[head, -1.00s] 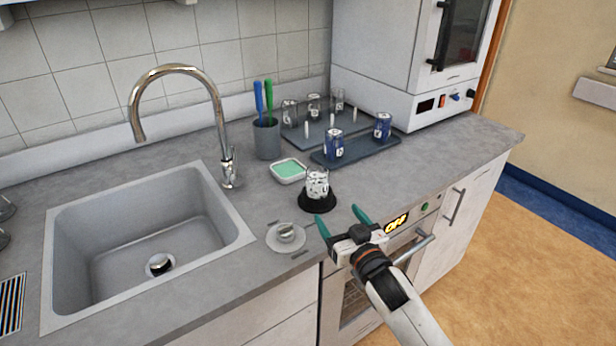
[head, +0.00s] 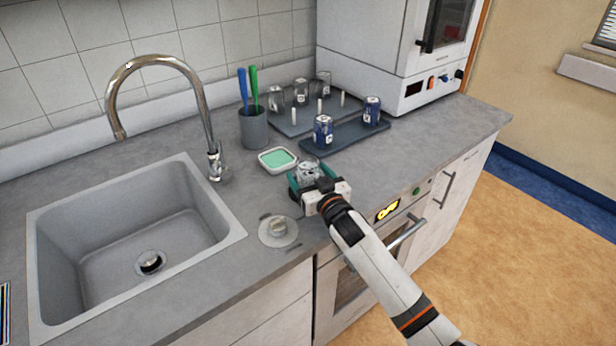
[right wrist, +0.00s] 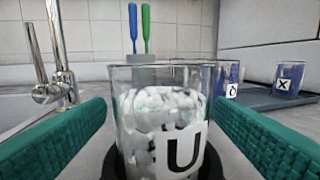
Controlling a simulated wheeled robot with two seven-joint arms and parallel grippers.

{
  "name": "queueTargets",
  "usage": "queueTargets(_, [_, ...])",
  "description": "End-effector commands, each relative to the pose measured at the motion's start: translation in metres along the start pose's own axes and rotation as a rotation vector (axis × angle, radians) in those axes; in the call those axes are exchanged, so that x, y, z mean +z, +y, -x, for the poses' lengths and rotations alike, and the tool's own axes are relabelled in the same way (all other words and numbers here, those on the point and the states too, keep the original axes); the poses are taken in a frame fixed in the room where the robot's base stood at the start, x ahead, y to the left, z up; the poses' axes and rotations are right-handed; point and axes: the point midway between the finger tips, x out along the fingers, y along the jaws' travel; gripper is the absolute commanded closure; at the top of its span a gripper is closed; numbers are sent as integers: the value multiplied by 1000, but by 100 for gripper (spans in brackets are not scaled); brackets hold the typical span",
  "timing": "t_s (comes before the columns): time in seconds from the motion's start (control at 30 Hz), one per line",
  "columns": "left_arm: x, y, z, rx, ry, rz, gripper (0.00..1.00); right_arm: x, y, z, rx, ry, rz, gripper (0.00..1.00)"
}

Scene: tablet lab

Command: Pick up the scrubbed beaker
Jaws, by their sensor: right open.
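The scrubbed beaker (head: 308,172) is a clear glass with white foam-like patches inside and a white label with a black "U". It stands upright on a dark round base at the counter's front. In the right wrist view the beaker (right wrist: 160,120) fills the middle. My right gripper (head: 312,180) is open, with one green finger on each side of the beaker. In the right wrist view, gaps show between the glass and both fingers. The gripper hides much of the beaker's lower part in the head view. My left gripper is not in view.
A green sponge in a white dish (head: 278,160) sits just behind the beaker. A grey cup with brushes (head: 254,128), a dark tray with blue beakers (head: 345,138) and a peg rack (head: 290,127) stand further back.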

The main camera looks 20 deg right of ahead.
Motion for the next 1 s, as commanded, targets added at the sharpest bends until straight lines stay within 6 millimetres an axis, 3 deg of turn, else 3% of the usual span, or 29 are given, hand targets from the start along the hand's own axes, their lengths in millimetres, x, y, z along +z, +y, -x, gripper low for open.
queueTargets(0.2, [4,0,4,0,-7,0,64,1,-1,-26,0,0,0,23])
queueTargets(0.5, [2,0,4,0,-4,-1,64,0,-1,-29,0,0,0,24])
queueTargets(0.8, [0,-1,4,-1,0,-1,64,0,-1,-28,0,1,1,72])
queueTargets(1.0, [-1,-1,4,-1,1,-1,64,1,-1,-28,0,-1,1,72])
